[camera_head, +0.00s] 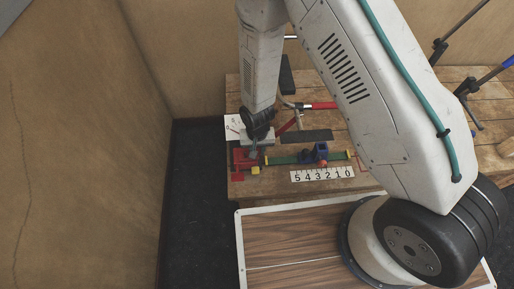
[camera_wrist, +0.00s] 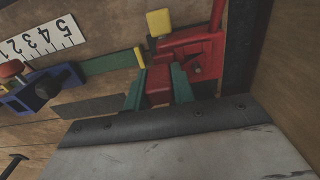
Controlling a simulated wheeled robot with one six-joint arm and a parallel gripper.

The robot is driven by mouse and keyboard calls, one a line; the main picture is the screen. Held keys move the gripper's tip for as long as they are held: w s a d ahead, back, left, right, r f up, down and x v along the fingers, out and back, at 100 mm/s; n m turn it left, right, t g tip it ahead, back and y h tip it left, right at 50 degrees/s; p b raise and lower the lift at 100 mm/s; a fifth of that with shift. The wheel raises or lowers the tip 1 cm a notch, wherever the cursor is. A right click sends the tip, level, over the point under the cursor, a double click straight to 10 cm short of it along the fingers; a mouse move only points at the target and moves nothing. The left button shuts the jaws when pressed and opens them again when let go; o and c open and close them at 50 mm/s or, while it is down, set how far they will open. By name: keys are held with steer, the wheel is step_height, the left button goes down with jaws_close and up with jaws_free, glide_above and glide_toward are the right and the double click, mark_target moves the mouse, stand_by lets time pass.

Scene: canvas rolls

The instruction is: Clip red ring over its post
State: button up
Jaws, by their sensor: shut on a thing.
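My gripper (camera_wrist: 158,84) points down at the left end of the bench fixture, and its two green fingers close on a red part (camera_wrist: 158,98). I cannot make out a ring shape in that part, as the fingers hide its sides. Just beyond the fingertips is a red bracket (camera_wrist: 198,46) with a dark pin or bolt on its face. A yellow block (camera_wrist: 158,22) sits beside the bracket. In the head view my gripper (camera_head: 253,149) is over the red bracket (camera_head: 240,166), and the yellow block (camera_head: 255,170) is just in front. I cannot pick out a separate post.
A green bar (camera_head: 288,160) runs right from the bracket to a blue slider (camera_head: 321,151) with a red knob. A number strip (camera_head: 322,174) lies in front. A red-handled tool (camera_head: 320,105) and a dark bar (camera_head: 306,136) lie behind. Clamps stand at the right.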

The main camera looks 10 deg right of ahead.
steer(key=shift+f, duration=0.35)
steer(key=o, duration=1.1)
step_height(320, 180, up, 8)
steer(key=shift+f, duration=0.1)
stand_by(0.3)
